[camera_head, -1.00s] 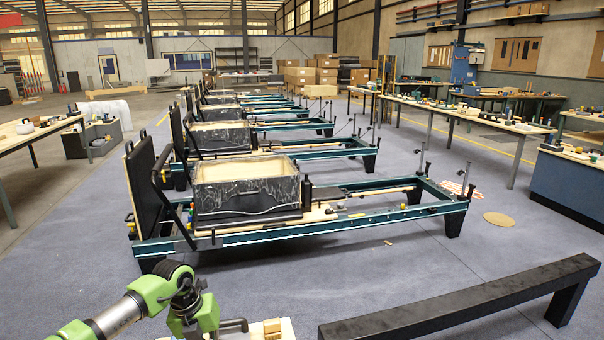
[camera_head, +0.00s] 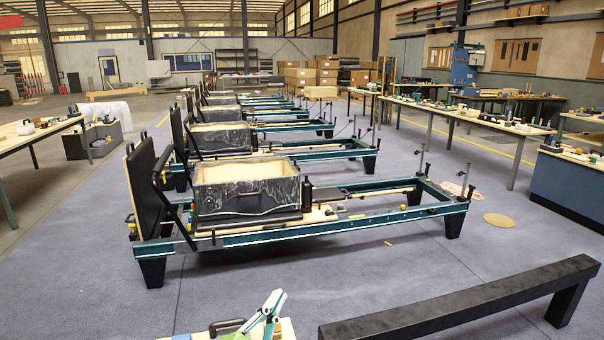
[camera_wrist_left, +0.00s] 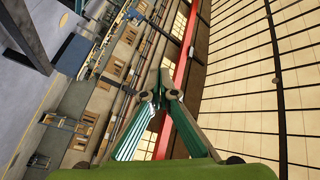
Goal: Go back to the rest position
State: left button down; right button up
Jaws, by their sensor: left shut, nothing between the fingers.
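My left gripper (camera_head: 279,296) shows at the bottom edge of the head view, pointing up, with only its finger part in the picture. Its two fingers (camera_wrist_left: 166,84) meet at the tips in the left wrist view, and nothing is between them. The left wrist camera is tilted and looks out at the wall, windows and pale ceiling panels. The gripper is clear of the reformer frames. My right gripper is in neither view.
A pale board (camera_head: 289,331) with a dark handle (camera_head: 228,325) lies low in front, partly cut off. A black beam (camera_head: 460,303) stands at the lower right. The nearest reformer (camera_head: 330,225) holds a wrapped box (camera_head: 246,200). Open grey floor (camera_head: 320,280) lies between.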

pick_arm(q)
jog(key=s+a+f+n+g+y, duration=0.75)
jog(key=s+a+f+n, duration=0.35)
jog(key=a+f, duration=0.4)
jog(key=s+f+n+g, duration=0.1)
jog(key=s+f+g, duration=0.35)
jog(key=s, duration=0.65)
jog(key=s+f+g, duration=0.3)
jog(key=s+f, duration=0.2)
jog(key=s, duration=0.7)
notch_tip(320, 180, down, 25)
jog(key=s+g, duration=0.1)
jog(key=s+a+f+g, duration=0.1)
jog(key=s+a+f, duration=0.2)
jog(key=s+f, duration=1.3)
jog(key=shift+s+f, duration=0.35)
jog(key=shift+s, duration=0.35)
